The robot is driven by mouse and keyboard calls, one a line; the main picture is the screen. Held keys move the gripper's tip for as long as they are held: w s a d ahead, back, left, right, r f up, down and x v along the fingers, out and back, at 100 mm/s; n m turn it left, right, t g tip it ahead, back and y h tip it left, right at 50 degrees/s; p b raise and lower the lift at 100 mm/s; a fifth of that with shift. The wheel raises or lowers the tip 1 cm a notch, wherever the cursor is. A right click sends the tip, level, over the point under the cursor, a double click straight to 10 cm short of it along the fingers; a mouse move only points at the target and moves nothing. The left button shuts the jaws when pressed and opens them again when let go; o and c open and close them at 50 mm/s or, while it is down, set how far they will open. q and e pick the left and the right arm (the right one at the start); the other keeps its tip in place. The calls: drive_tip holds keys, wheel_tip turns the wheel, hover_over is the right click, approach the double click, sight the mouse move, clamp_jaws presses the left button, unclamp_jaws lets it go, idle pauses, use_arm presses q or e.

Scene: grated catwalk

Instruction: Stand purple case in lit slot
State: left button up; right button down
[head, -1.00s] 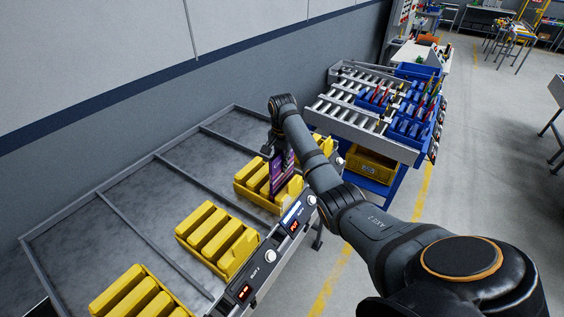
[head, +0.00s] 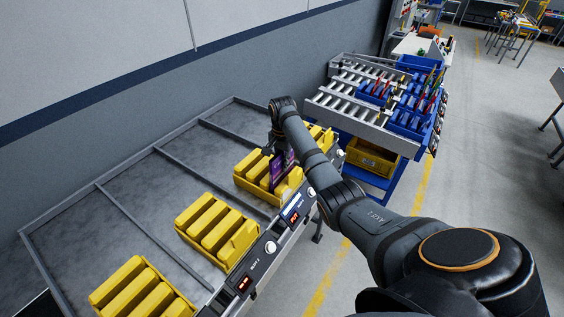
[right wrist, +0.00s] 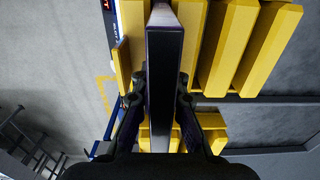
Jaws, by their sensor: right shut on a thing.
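My right gripper (head: 277,149) points down over a yellow slotted bin (head: 246,184). It is shut on the purple case (head: 279,170), which is upright between the fingers. The lower part of the case is hidden by the bin's yellow parts, so it appears partly down in a slot. In the right wrist view the case (right wrist: 164,75) shows as a dark narrow edge beside yellow blocks; its depth in the slot cannot be told. A lit display (head: 293,216) with red characters is on the rail in front of this bin. My left gripper is not in view.
More yellow bins (head: 190,236) stand on the grey sloped shelf (head: 120,215), split by low metal dividers. A front rail carries displays and white round knobs (head: 270,247). A roller rack with blue bins (head: 409,126) stands beyond. The shelf's rear is bare.

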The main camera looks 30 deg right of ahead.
sight(282, 156)
idle(0.4)
drive_tip(key=c, duration=0.9)
unclamp_jaws()
drive_tip(key=shift+r+p, duration=1.1)
drive_tip(key=shift+r, duration=2.9)
